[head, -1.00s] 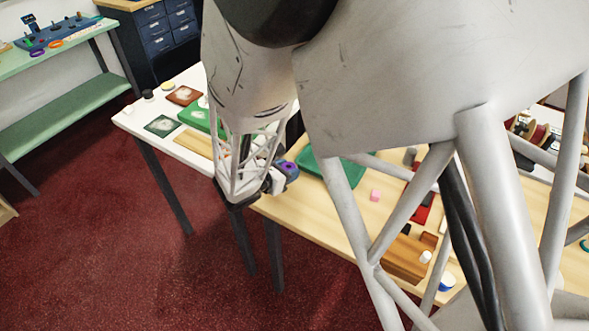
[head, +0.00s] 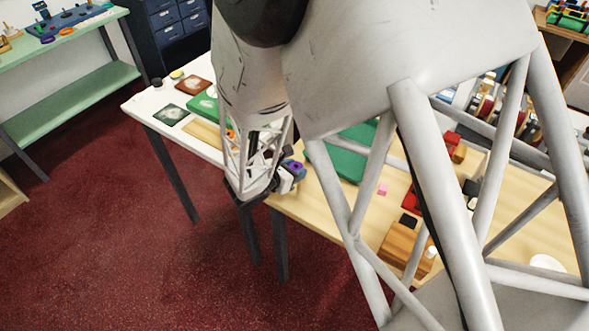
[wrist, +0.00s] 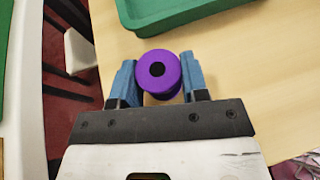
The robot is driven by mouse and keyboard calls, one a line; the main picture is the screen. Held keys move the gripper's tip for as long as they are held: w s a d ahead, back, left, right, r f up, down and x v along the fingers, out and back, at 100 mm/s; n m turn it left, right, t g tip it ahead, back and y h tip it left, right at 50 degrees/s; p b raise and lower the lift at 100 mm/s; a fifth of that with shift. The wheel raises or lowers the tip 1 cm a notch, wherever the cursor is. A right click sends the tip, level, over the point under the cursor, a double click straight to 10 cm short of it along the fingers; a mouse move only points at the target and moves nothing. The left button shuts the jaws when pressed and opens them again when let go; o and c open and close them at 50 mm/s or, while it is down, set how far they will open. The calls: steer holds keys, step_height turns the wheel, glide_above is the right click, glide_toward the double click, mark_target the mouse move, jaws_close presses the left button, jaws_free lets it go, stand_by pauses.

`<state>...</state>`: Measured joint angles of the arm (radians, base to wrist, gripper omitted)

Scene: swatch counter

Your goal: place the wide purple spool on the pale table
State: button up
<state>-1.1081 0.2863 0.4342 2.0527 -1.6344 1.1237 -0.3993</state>
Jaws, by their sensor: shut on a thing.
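The wide purple spool (wrist: 166,89) is between the blue fingers of my gripper (wrist: 158,75) in the wrist view, its round end and dark centre hole facing the camera. In the head view the spool (head: 297,167) is a small purple patch at the fingertips, over the near left corner of the light wood table (head: 310,219). I cannot tell its exact height above the wood. A white-topped table (head: 137,107) adjoins on the left. Both tops are light in colour. My arm hides much of the wood table.
A green tray (wrist: 179,14) lies on the wood just beyond the spool. A pink block (head: 383,189), a red item and a brown wooden block (head: 399,246) are farther right. Swatches and a green tray occupy the white table. A green bench (head: 62,107) stands at far left.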

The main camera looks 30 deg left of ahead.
steer(key=shift+f, duration=0.15)
steer(key=o, duration=0.9)
steer(key=shift+v, duration=6.05)
